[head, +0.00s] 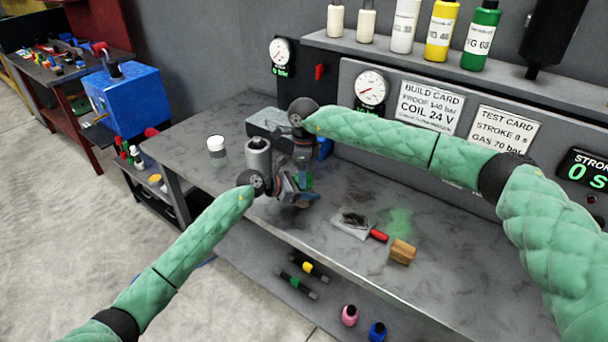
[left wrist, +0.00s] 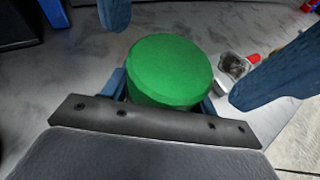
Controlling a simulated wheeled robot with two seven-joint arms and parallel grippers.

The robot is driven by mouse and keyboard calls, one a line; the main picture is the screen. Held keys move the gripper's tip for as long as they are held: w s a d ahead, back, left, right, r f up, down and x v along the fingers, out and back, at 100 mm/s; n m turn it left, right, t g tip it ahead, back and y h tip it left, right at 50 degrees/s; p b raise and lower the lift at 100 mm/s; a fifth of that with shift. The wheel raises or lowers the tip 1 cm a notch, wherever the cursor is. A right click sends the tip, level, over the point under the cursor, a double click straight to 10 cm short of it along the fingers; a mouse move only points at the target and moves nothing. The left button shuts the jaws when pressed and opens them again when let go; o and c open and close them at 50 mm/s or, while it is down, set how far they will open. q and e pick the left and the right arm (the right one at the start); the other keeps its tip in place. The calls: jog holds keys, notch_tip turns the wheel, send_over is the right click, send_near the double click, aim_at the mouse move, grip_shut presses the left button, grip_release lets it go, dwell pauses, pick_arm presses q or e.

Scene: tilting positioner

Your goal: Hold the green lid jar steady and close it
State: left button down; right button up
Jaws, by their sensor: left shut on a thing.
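The jar's green lid (left wrist: 170,70) fills the middle of the left wrist view; the jar body below it is hidden. My left gripper (left wrist: 162,96) is shut on the jar, with a blue finger on each side just under the lid. In the head view the left gripper (head: 303,193) is over the bench and a little green of the lid (head: 309,181) shows. My right gripper (head: 301,168) points down from above it. Its two blue fingers (left wrist: 195,40) look spread wide, apart from the lid, on either side of it.
A white-capped clear jar (head: 216,147) and a grey cylinder (head: 258,156) stand to the left on the bench. Gauges and cards line the back wall.

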jog(key=shift+r, duration=1.45)
jog(key=shift+o, duration=0.4)
jog(key=o, duration=0.4)
jog(key=shift+o, duration=0.2)
notch_tip(320, 180, up, 12)
pick_arm(q)
jog(key=shift+c, duration=1.9)
grip_release()
pick_arm(e)
jog(key=shift+f, duration=0.1)
